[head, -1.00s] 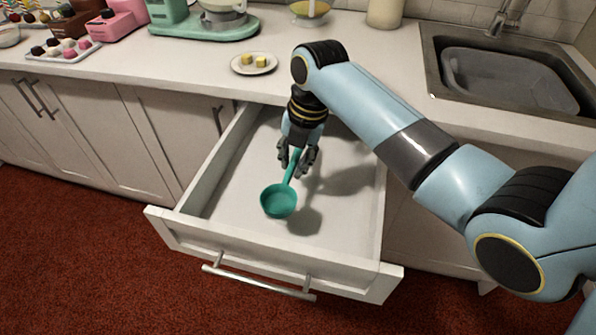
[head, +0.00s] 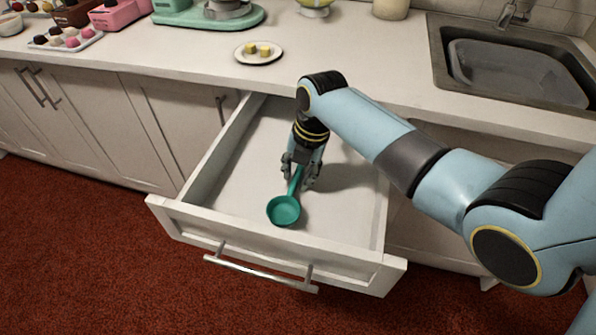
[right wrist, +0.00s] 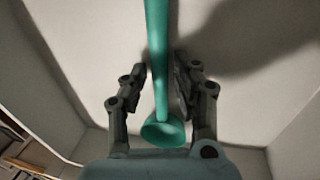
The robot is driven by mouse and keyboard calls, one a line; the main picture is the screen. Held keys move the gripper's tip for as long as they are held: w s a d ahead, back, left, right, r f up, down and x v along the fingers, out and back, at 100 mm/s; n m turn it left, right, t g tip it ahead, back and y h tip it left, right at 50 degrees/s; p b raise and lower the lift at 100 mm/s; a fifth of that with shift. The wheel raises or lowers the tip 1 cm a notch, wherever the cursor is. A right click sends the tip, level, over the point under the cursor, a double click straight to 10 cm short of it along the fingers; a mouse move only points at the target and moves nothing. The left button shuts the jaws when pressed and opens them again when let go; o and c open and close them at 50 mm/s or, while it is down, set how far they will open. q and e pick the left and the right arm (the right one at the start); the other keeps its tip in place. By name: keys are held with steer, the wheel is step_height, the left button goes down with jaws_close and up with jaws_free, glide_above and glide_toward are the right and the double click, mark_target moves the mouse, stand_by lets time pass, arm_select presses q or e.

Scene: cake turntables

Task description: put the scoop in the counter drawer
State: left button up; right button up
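The teal scoop (head: 284,210) is inside the pulled-out counter drawer (head: 232,170), its round bowl toward the drawer front and its handle toward the back. It lies on or very close to the drawer floor. My right gripper (head: 301,180) is low in the drawer around the handle. In the right wrist view the fingers (right wrist: 160,80) stand on both sides of the scoop handle (right wrist: 157,50), with small gaps showing, so it looks open. My left gripper is not in view.
The drawer front (head: 275,245) with its bar handle juts over the red floor. The counter above holds a plate of yellow cubes (head: 259,52), a mint-coloured appliance (head: 208,12) and a tray of sweets (head: 66,38). A sink (head: 515,70) is at right.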

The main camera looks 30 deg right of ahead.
steer(key=shift+o, duration=0.8)
steer(key=shift+r, duration=0.3)
step_height(320, 180, up, 12)
steer(key=s+d+p, duration=0.1)
steer(key=shift+s+d+f+p, duration=0.25)
steer(key=shift+s+p, duration=0.05)
steer(key=shift+s, duration=0.1)
